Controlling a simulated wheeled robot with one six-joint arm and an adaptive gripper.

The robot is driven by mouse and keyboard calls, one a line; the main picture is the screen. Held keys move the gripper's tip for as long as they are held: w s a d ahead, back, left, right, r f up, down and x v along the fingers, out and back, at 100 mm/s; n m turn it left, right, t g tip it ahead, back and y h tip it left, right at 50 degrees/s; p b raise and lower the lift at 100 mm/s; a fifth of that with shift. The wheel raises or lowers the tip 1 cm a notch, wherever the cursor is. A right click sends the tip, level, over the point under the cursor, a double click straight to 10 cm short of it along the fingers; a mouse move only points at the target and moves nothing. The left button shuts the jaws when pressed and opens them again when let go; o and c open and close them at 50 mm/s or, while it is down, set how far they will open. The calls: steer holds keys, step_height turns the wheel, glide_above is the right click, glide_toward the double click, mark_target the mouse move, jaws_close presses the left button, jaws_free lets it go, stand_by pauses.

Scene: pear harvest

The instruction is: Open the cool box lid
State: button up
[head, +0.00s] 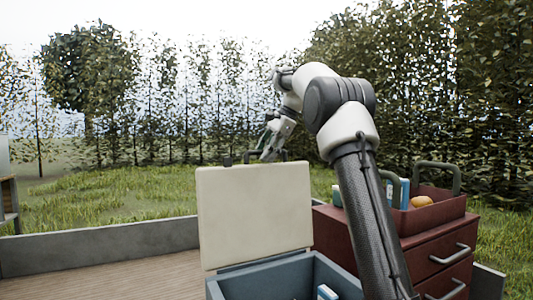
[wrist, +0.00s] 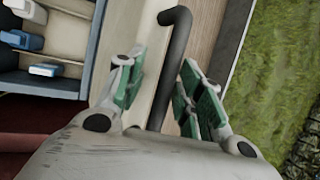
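The cool box (head: 262,279) is blue-grey and stands at the bottom centre of the head view. Its cream lid (head: 255,215) stands raised, about upright, along the far edge, and the inside of the box shows. A dark bar handle (wrist: 172,60) is on the lid, seen in the wrist view. My gripper (wrist: 160,75) has green-padded fingers, one on each side of the handle, spread apart with gaps beside the bar. In the head view my gripper (head: 268,148) is at the lid's top edge, partly behind it.
Blue and white packs (wrist: 25,38) lie inside the box. A red drawer cabinet (head: 440,262) stands to the right, carrying a red basket (head: 440,210) with an orange-yellow fruit. A low grey wall (head: 100,248) edges the wooden floor (head: 100,280). Grass and hedge trees lie beyond.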

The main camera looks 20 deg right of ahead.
steer(key=shift+d, duration=0.1)
steer(key=v, duration=1.2)
